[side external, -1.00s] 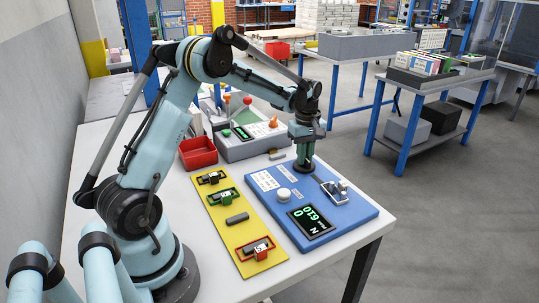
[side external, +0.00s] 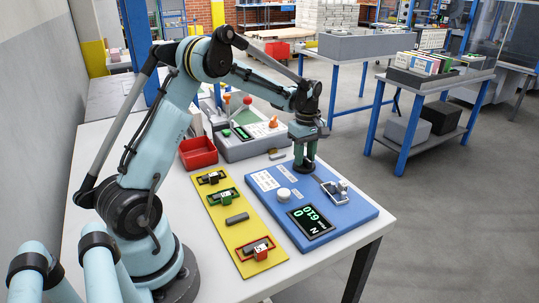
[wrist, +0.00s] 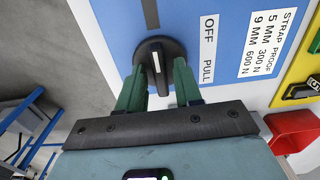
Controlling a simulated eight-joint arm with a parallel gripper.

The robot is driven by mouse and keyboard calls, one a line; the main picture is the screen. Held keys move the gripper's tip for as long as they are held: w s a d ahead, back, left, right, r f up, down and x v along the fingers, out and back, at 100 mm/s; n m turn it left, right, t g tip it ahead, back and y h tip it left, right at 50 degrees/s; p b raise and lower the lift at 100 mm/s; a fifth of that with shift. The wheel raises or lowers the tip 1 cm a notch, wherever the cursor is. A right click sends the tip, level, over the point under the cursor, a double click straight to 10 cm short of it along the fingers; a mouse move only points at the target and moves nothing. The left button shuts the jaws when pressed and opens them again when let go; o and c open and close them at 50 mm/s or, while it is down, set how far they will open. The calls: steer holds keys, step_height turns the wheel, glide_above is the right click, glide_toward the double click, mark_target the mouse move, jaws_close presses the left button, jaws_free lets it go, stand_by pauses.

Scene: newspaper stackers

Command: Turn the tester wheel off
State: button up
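The tester wheel (wrist: 158,50) is a round black knob with a white line on its middle bar, set on the blue tester panel (wrist: 112,22). A white label reading OFF and PULL (wrist: 208,48) lies to its right in the wrist view. The white line runs roughly up and down there. My gripper (wrist: 160,70) is over the wheel, with its green fingers apart on either side of the white-marked bar. I see no clear contact with the bar.
The blue panel also carries a white round knob (side external: 284,194), a metal clamp (side external: 336,191) and a display (side external: 311,221). A yellow board (side external: 222,212) with several small fixtures lies to its left. A red bin (side external: 198,153) and grey control box (side external: 250,144) stand behind.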

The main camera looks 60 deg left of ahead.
mark_target(305, 158)
steer(key=shift+o, duration=0.2)
step_height(305, 158, up, 12)
stand_by(0.7)
steer(key=s+d+r+m+t, duration=0.3)
steer(key=s+d+m+t, duration=0.1)
steer(key=s+d+m, duration=0.6)
steer(key=s+d+f+m+t, duration=0.3)
steer(key=s+d+f+m, duration=0.1)
steer(key=s+d+m, duration=0.2)
steer(key=shift+s+d+f+m, duration=0.35)
steer(key=shift+d+m, duration=0.4)
steer(key=shift+m, duration=0.35)
